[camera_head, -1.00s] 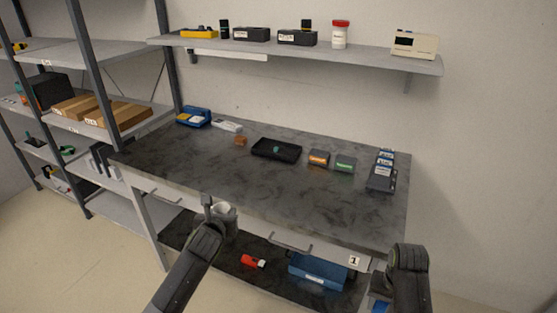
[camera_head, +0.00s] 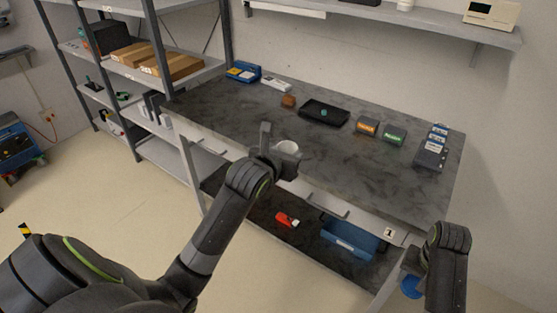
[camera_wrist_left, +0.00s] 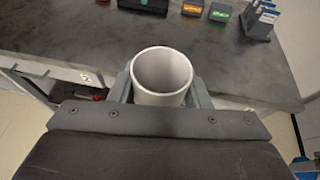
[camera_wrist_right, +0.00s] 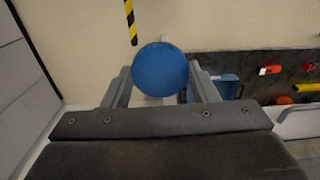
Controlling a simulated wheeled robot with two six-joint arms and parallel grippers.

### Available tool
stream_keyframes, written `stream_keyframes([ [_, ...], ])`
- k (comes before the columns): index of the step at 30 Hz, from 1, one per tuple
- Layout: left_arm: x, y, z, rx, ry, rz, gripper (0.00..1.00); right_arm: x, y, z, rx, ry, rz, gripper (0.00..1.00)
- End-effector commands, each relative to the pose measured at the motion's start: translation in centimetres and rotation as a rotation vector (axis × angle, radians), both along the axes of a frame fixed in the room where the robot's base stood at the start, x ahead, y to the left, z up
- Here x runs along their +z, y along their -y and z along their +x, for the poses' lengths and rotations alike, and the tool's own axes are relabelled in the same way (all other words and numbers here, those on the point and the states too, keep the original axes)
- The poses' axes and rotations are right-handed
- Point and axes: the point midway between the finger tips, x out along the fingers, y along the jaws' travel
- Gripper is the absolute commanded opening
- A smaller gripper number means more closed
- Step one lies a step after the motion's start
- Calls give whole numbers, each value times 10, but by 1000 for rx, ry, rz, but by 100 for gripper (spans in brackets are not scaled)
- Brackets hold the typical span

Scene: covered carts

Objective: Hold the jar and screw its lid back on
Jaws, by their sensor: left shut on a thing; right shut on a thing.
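The jar (camera_wrist_left: 162,76) is a white, open-topped cylinder in the left wrist view. My left gripper (camera_wrist_left: 160,92) is shut around its sides and holds it upright, mouth up. In the head view the jar (camera_head: 287,147) shows near the bench's front edge, partly behind my left gripper (camera_head: 275,152). The round blue lid (camera_wrist_right: 160,68) is between the fingers of my right gripper (camera_wrist_right: 162,85), which is shut on it. In the head view the lid (camera_head: 411,287) shows partly behind my right gripper (camera_head: 415,270), low at the right. Jar and lid are well apart.
The dark workbench (camera_head: 350,168) is mostly clear in the middle. A black tray (camera_head: 325,112), small orange and green boxes and a dark rack (camera_head: 430,155) stand on it. A blue bin (camera_head: 350,236) and a red item (camera_head: 287,219) lie on the lower shelf.

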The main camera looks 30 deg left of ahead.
Motion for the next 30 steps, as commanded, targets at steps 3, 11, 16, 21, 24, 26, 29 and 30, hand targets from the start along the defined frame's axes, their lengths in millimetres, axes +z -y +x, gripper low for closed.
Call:
stream_keyframes([
  [3, 21, 15, -5, -40, 6, 0, 2, 0, 0, 0, 0, 0, 0, 32],
  [11, 63, 45, -16, -124, 7, -1, 2, 0, 0, 0, 0, 0, 0, 32],
  [16, 90, 65, -23, -178, 9, 0, 2, 0, 0, 0, 0, 0, 0, 32],
  [21, 116, 84, -30, -233, 8, 0, 2, 0, 0, 0, 0, 0, 0, 32],
  [24, 131, 96, -35, -265, 8, -1, 2, 0, 0, 0, 0, 0, 0, 32],
  [26, 140, 102, -37, -281, 8, 0, 2, 0, 0, 0, 0, 0, 0, 32],
  [29, 154, 112, -41, -310, 8, 0, 2, 0, 0, 0, 0, 0, 0, 32],
  [30, 159, 116, -43, -321, 7, 0, 2, 0, 0, 0, 0, 0, 0, 32],
])
